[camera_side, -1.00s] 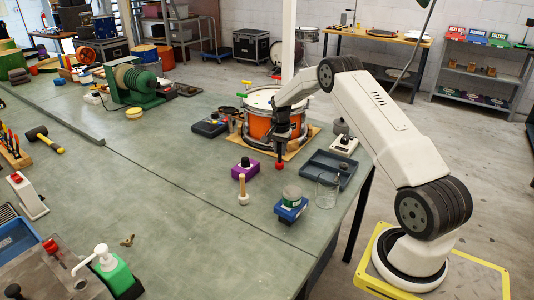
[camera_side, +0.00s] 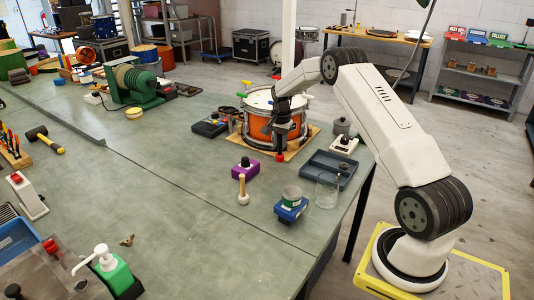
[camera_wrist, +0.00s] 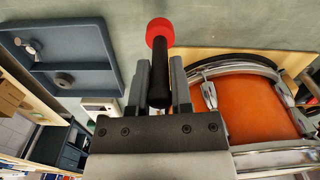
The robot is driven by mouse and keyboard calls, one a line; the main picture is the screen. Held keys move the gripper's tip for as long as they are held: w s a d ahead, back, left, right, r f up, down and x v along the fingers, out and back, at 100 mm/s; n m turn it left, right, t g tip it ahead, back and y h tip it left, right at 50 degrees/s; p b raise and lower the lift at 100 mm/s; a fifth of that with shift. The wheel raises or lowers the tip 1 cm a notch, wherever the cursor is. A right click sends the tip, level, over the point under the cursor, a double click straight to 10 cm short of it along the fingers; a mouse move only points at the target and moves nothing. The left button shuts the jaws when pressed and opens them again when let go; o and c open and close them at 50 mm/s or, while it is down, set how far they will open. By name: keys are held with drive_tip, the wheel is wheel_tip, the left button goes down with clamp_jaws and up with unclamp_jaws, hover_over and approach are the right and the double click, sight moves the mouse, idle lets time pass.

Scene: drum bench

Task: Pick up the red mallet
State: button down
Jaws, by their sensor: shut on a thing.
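The red mallet has a red head (camera_side: 280,157) that hangs at the lower end, just in front of the orange drum in the side view. In the wrist view the red head (camera_wrist: 159,30) sticks out past the fingertips on a black handle (camera_wrist: 159,75). My gripper (camera_wrist: 160,85) is shut on the handle, with one finger on each side. In the side view my gripper (camera_side: 281,138) points down and holds the mallet upright, head down, apparently above the bench. The handle's upper part is hidden by the gripper.
The orange drum (camera_side: 257,127) stands close behind my gripper on a wooden board (camera_side: 298,149). A blue-grey tray (camera_side: 318,175) lies to the right, with a glass beaker (camera_side: 327,190) nearby. A purple box with a black knob (camera_side: 245,172) is at left. Open bench lies farther left.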

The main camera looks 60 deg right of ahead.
drive_tip(key=s+a+r, duration=0.6)
drive_tip(key=s+r, duration=0.3)
drive_tip(key=s, duration=0.3)
drive_tip(key=shift+a+r, duration=0.3)
drive_tip(key=shift+a, duration=0.1)
idle(1.0)
